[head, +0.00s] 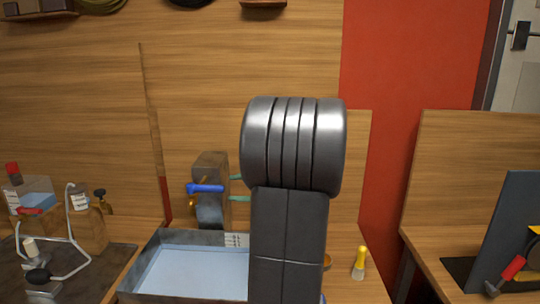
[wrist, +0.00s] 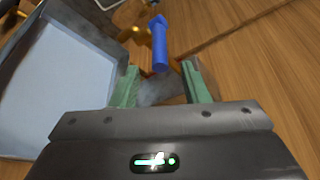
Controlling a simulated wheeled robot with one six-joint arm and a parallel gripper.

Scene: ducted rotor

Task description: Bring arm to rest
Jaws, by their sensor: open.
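My arm stands upright in the middle of the head view and hides part of the bench behind it. My gripper (head: 231,188) points left in the head view, with its green fingers just right of a blue lever (head: 205,188) on a dark block-like fixture (head: 211,162). In the wrist view my gripper (wrist: 158,66) has its two green fingers spread apart. The blue lever (wrist: 160,45) shows beyond and between the fingertips there. I see no object held. Whether the fingers touch the lever or fixture cannot be told.
A grey-rimmed tray (head: 160,239) with a pale blue floor lies below left of the gripper; its wall (wrist: 85,40) is close in the wrist view. A yellow-handled tool (head: 360,262) stands right of my arm. Bottles and a wire frame (head: 75,245) crowd the left.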

